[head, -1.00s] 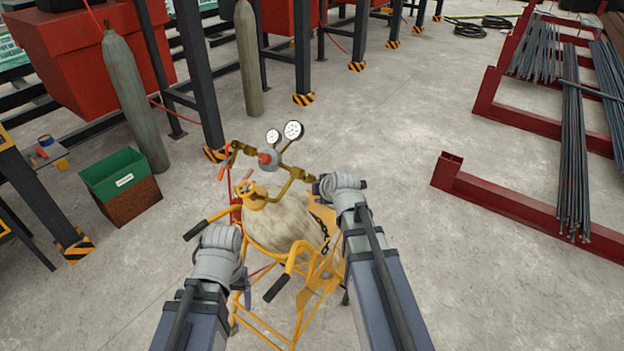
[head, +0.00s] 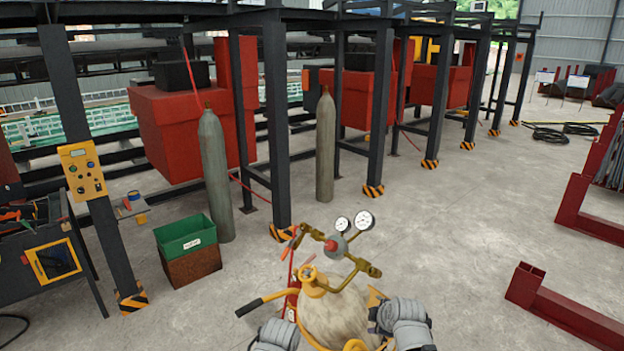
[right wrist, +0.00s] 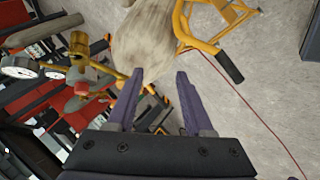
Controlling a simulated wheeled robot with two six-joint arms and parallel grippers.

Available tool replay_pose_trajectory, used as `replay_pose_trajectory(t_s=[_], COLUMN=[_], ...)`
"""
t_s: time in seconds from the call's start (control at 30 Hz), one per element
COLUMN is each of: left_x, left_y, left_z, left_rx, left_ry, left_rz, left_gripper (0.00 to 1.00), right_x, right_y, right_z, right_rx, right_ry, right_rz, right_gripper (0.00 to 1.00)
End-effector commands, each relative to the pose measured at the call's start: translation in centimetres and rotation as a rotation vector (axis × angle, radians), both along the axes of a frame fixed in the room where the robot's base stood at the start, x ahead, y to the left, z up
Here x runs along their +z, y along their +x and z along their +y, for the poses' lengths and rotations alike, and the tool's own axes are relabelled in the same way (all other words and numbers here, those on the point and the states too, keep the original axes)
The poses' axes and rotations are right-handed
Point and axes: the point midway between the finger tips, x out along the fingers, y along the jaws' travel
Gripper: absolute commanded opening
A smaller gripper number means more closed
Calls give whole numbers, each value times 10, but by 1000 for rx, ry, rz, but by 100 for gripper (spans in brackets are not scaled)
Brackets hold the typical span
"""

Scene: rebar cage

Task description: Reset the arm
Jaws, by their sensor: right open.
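My right gripper (right wrist: 159,75) is open and empty in the right wrist view, its two purple fingers apart. The beige gas cylinder (right wrist: 143,38) lies beyond the fingertips there. In the head view, my right arm's grey wrist (head: 403,322) is at the bottom, right of the same cylinder (head: 335,312). My left arm's grey wrist (head: 276,336) is at the bottom edge, left of the cylinder. The left gripper's fingers are not visible. A brass regulator (head: 336,245) with two gauges sits above the cylinder's yellow valve (head: 312,280).
The yellow cart handle (head: 262,303) projects left of the cylinder. A green bin (head: 185,238) on a brown box and grey cylinders (head: 216,175) stand at left. A red steel frame (head: 560,312) lies at right. Floor between is clear.

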Motion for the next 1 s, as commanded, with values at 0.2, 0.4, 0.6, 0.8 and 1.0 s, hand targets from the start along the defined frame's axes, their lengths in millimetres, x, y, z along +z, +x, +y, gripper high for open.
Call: replay_pose_trajectory(t_s=[0.2,0.4,0.6,0.8,1.0], left_x=[-95,-158,-200,-214,-212], left_y=[1,1,1,1,1], left_z=[0,1,1,1,1], left_rx=[-15,-27,-37,-43,-44], left_ry=[1,2,3,3,3], left_rz=[-1,-1,-1,-2,-2], left_gripper=[81,81,81,81,81], right_x=[-123,-201,-245,-258,-257], right_y=[-55,-112,-157,-176,-179], right_z=[71,112,131,137,137], right_rx=[-229,-524,-790,-925,-946], right_ry=[155,186,151,124,122], right_rz=[281,491,591,614,615], right_gripper=[52,52,52,52,52])
